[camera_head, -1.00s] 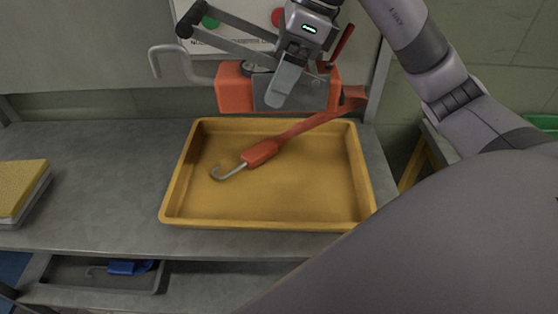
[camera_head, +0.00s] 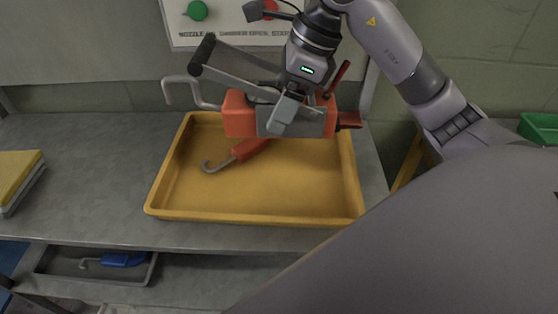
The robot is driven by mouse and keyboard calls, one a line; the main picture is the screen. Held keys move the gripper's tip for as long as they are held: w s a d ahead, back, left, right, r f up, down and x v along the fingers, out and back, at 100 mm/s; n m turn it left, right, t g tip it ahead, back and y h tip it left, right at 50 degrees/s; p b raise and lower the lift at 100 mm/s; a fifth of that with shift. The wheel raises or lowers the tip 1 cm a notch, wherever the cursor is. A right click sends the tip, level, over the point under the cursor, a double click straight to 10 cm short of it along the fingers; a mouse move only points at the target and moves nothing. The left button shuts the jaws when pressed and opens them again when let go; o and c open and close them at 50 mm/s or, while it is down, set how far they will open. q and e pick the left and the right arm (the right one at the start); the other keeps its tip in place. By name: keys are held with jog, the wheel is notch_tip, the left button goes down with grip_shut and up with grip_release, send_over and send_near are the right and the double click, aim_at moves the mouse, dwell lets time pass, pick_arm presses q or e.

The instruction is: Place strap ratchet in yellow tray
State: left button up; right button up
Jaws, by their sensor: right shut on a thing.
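The strap ratchet has a red-orange body (camera_head: 240,114), a grey metal frame with a dark-ended handle and a bent hook at its left. My right gripper (camera_head: 284,112) is shut on the ratchet from above and holds it over the back part of the yellow tray (camera_head: 250,216). A red strap end with a metal hook (camera_head: 222,163) shows below the ratchet, over the tray floor; I cannot tell whether it touches the floor. The ratchet hides part of the strap and the tray's back rim. My left gripper is not in view.
The tray is on a grey bench (camera_head: 90,170). A yellow pad or book stack (camera_head: 20,178) lies at the left. A lower tray holds a blue hooked item (camera_head: 124,259). A green bin (camera_head: 540,128) is at the far right.

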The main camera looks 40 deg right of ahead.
notch_tip(320, 180, down, 13)
jog(key=shift+f+b, duration=0.15)
jog(key=shift+b, duration=0.25)
dwell(0.4)
jog(key=shift+f, duration=0.2)
jog(key=o, duration=1.7)
jog(key=shift+r, duration=0.2)
jog(key=v, duration=1)
jog(key=shift+s+d+r, duration=0.1)
jog(key=shift+r, duration=0.15)
jog(key=shift+s+d+r, duration=0.15)
jog(key=shift+s+r, duration=0.05)
jog(key=shift+r, duration=0.4)
